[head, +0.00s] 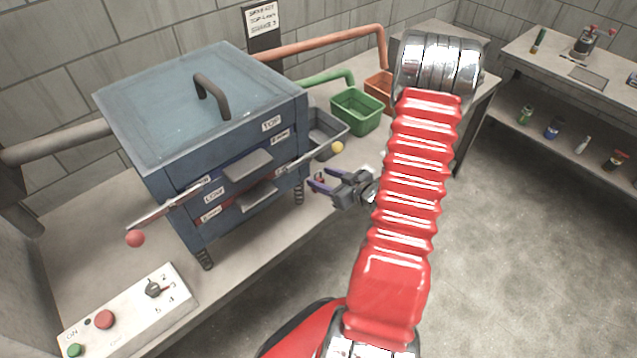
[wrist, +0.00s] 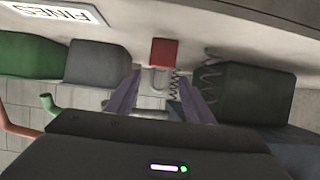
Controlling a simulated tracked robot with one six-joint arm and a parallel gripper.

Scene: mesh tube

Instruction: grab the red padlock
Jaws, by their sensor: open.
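The red padlock (wrist: 165,52) shows in the wrist view, just above the middle, as a red block with a grey shackle (wrist: 158,79) below it in the picture. It lies ahead of my gripper (wrist: 161,97), roughly in line with the space between the two purple fingers. The fingers are apart with nothing held between them. In the head view my gripper (head: 315,182) is open beside the right side of the blue machine, near its front right spring leg. I cannot see the padlock in the head view.
Grey (head: 327,128), green (head: 358,112) and orange (head: 379,86) bins sit behind.

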